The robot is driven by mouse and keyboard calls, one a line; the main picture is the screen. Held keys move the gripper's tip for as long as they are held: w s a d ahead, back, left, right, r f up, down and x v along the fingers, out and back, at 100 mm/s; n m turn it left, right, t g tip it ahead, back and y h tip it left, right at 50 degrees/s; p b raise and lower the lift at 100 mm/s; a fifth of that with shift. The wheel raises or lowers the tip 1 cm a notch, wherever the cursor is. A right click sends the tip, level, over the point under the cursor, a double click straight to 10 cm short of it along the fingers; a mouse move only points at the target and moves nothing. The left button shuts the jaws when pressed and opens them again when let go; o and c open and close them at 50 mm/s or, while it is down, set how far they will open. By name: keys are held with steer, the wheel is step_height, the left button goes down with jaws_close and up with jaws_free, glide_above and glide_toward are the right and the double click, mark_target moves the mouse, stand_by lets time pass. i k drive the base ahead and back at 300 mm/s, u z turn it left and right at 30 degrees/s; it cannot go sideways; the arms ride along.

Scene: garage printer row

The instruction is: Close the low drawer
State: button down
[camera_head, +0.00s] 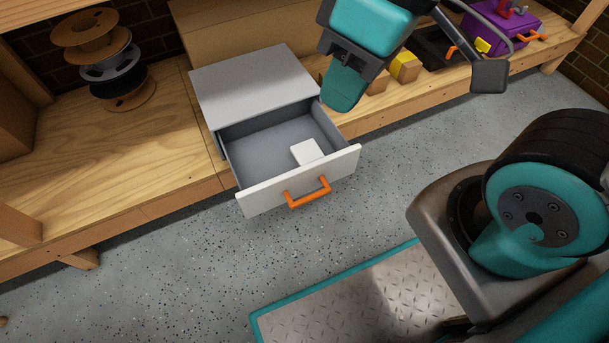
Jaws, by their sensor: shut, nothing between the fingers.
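The low drawer (301,178) is pulled well out of its grey-topped cabinet (254,83), which stands on the low wooden shelf. Its white front carries an orange bar handle (308,193). A small white box (307,152) lies inside the drawer, near the front. My gripper (343,92) is shut and empty. In the picture it shows above and right of the drawer, by the cabinet's right front corner. I cannot tell its exact height or whether it touches anything.
Spools (103,62) are stacked on the wooden shelf (130,157) at the left. A yellow block (405,66), a dark tray and a purple box (502,27) stand on the shelf at the right. The speckled floor (172,264) in front of the drawer is clear.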

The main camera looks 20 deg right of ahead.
mark_target(268, 175)
steer(key=z, duration=0.5)
steer(key=k, duration=1.2)
steer(key=u, duration=0.1)
steer(key=i, duration=0.65)
